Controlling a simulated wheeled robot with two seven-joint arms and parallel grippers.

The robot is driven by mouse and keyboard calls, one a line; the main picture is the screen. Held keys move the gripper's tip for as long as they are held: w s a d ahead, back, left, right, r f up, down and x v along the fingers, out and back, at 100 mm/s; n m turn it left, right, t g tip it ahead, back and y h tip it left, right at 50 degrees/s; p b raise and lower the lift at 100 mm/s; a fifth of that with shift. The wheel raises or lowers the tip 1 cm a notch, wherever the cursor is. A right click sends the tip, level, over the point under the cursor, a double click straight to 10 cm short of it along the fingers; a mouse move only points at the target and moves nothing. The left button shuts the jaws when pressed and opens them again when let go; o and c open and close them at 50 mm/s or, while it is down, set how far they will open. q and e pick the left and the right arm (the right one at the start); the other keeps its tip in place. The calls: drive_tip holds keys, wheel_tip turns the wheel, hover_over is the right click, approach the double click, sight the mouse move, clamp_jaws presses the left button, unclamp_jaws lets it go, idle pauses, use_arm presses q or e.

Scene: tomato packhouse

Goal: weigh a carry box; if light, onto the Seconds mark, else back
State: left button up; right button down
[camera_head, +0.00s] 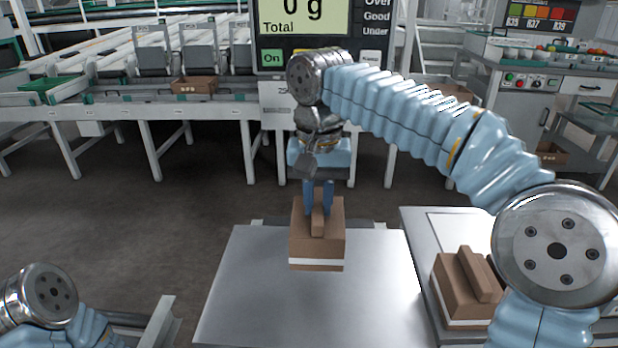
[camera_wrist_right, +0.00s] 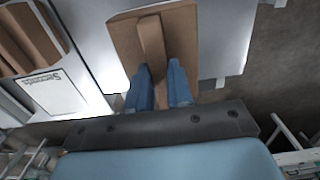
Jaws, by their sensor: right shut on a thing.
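A brown carry box (camera_head: 317,250) with a white band and a raised handle is in my right gripper (camera_head: 318,208). The fingers are shut on the handle, which also shows in the right wrist view (camera_wrist_right: 152,40). The box is at the far part of the grey scale plate (camera_head: 300,312); whether its bottom touches the plate is hard to tell. The scale display (camera_head: 303,17) reads 0 g Total. The white Seconds mark (camera_wrist_right: 47,93) shows in the right wrist view, apart from the held box. My left gripper is out of view; only part of that arm shows at lower left.
A second brown carry box (camera_head: 462,290) stands on the surface right of the plate, partly behind my right arm. A conveyor line (camera_head: 110,108) with a small brown box (camera_head: 193,85) runs across the back left. The near part of the plate is clear.

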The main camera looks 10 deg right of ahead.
drive_tip(key=shift+w+f, duration=0.1)
drive_tip(key=shift+w, duration=0.05)
drive_tip(key=shift+f, duration=0.25)
wheel_tip(320, 180, down, 6)
drive_tip(key=b, duration=0.4)
drive_tip(key=shift+r, duration=0.15)
drive_tip(key=shift+f+b, duration=0.6)
drive_tip(key=shift+f, duration=0.35)
drive_tip(key=shift+f, duration=0.3)
drive_tip(key=c, duration=0.9)
unclamp_jaws()
drive_tip(key=c, duration=0.3)
drive_tip(key=shift+c, duration=0.2)
